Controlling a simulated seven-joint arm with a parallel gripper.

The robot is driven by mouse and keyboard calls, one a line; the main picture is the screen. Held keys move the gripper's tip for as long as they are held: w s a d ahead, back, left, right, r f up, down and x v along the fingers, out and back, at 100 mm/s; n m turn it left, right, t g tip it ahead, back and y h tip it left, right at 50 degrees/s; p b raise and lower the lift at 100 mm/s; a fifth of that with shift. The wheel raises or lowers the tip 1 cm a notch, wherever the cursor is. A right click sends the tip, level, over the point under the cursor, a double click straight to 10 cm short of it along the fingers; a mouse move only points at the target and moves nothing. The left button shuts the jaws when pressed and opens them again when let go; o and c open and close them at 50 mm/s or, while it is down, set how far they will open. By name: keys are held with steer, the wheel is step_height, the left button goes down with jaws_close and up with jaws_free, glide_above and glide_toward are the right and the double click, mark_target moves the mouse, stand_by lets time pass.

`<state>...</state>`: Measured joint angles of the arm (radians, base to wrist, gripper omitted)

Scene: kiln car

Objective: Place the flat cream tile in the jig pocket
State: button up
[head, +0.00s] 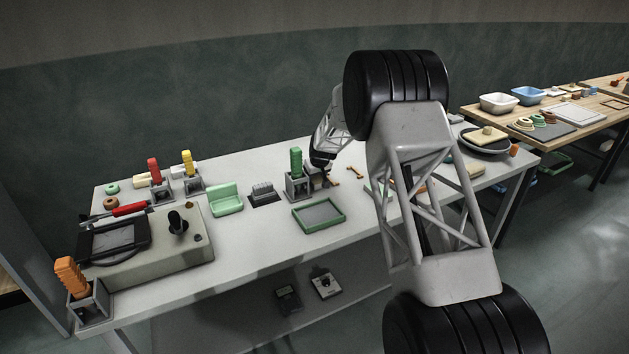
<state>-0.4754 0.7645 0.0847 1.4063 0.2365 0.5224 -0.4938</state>
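My gripper (321,164) is small and dark in the head view, low over the table beside a grey holder. My arm covers part of the table, and the fingers are too small to tell open from shut. A flat cream tile (487,134) lies in a dark round dish (484,148) at the right end, well to the right of the gripper. Another cream piece (472,169) lies in front of that dish, partly hidden by my arm. I cannot tell for sure which item is the jig; a green-rimmed tray (298,222) with a grey floor lies in front of the gripper.
A grey holder with a green ribbed block (296,160) stands just left of the gripper. Left of it are a dark slotted rack (262,190), a green stand (227,201), and holders with red (154,170) and yellow (187,162) blocks. A beige machine (150,257) fills the left front.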

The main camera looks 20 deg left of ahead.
steer(key=c, duration=0.4)
steer(key=shift+o, duration=0.2)
steer(key=shift+r, duration=0.15)
step_height(320, 180, up, 10)
stand_by(0.7)
